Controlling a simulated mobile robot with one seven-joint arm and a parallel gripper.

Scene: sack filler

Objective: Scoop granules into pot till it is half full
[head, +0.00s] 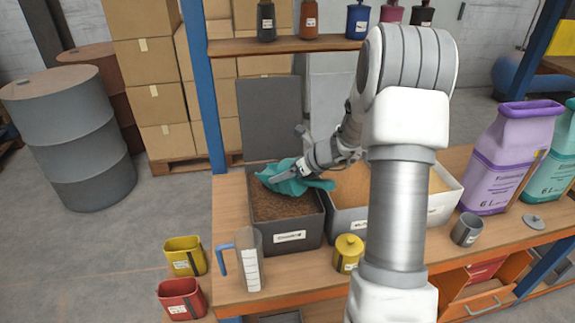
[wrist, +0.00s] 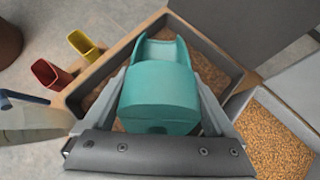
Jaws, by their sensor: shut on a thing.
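My gripper (head: 305,172) is shut on a teal scoop (head: 290,183) and holds it over the dark grey bin (head: 312,240), low or partly inside it. Brown granules (head: 275,205) fill the bin's bottom. In the wrist view the scoop (wrist: 158,98) sits between my fingers, its open end pointing away over the granules (wrist: 112,92). The visible part of its trough looks bare; its rear part is hidden. A small grey pot (head: 466,230) with a label stands on the bench at right, apart from my gripper. Its inside is not clear.
A pale bin (head: 450,205) of lighter granules stands right of the dark bin, partly behind my arm. A jug with a blue handle (head: 248,262) and a lidded yellow pot (head: 348,252) stand in front. Yellow (head: 184,257) and red (head: 182,299) containers are at left.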

